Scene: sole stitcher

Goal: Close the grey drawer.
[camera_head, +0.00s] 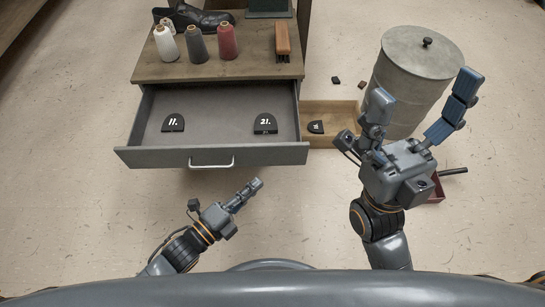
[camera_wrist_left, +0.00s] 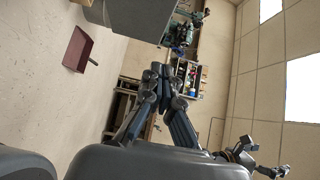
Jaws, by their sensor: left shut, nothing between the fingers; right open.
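The grey drawer (camera_head: 215,155) is pulled out from the front of a wooden-topped cabinet (camera_head: 205,70). A silver handle (camera_head: 211,163) is on its front. Two black heel-shaped pieces, marked 11 (camera_head: 173,123) and 21 (camera_head: 265,123), lie inside it. My left gripper (camera_head: 256,184) is shut and empty, in front of the drawer and a little right of the handle, apart from it. Its fingers also show in the left wrist view (camera_wrist_left: 158,75). My right gripper (camera_head: 428,88) is open and empty, right of the drawer, in front of the metal drum.
A wooden tray (camera_head: 340,108) with another black piece is right of the drawer. A lidded metal drum (camera_head: 420,60) stands at the right. A red dustpan (camera_head: 437,190) lies on the floor near my right arm; it also shows in the left wrist view (camera_wrist_left: 78,48). Thread cones (camera_head: 197,45) stand on the cabinet.

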